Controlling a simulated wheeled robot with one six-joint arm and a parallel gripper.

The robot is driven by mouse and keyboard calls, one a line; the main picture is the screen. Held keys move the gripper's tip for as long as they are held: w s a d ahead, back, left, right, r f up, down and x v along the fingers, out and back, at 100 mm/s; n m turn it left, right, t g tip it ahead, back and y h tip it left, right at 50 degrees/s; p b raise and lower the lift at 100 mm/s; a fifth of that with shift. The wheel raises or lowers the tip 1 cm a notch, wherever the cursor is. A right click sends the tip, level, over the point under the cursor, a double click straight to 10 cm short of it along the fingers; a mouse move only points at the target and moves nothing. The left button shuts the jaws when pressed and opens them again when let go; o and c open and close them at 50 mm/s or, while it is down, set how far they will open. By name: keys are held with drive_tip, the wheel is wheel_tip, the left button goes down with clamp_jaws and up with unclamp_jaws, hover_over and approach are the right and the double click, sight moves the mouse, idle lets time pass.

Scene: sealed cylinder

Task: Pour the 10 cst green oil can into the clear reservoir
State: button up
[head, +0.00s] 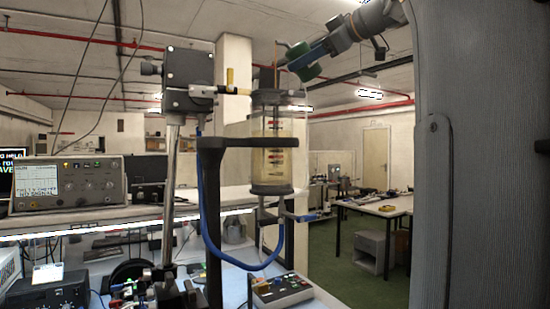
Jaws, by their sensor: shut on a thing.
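The clear reservoir (283,140) is an upright see-through cylinder with dark end caps, held in a stand near the middle of the head view. Its inside looks pale yellow, with a column of small dark and red marks. A thin rod rises above its top cap. My gripper (307,55) comes in from the upper right and is shut on the green oil can (308,73). The can is tilted and sits above and slightly right of the reservoir's top, apart from it. The jaws hide the can's middle. Its label and any oil stream cannot be made out.
A dark camera-like box (188,68) on a metal post stands left of the reservoir. A blue hose (213,235) loops below it. A small control box (281,289) sits on the bench. An oscilloscope (68,184) stands on the left shelf. Open floor lies right.

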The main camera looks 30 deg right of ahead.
drive_tip(key=shift+d+n+h+p, duration=0.1)
drive_tip(key=shift+n+h+p, duration=0.2)
drive_tip(key=shift+n+p, duration=0.45)
idle(3.2)
drive_tip(key=shift+f+n+h, duration=0.2)
drive_tip(key=shift+n+h, duration=0.2)
drive_tip(key=shift+n, duration=0.45)
idle(3.2)
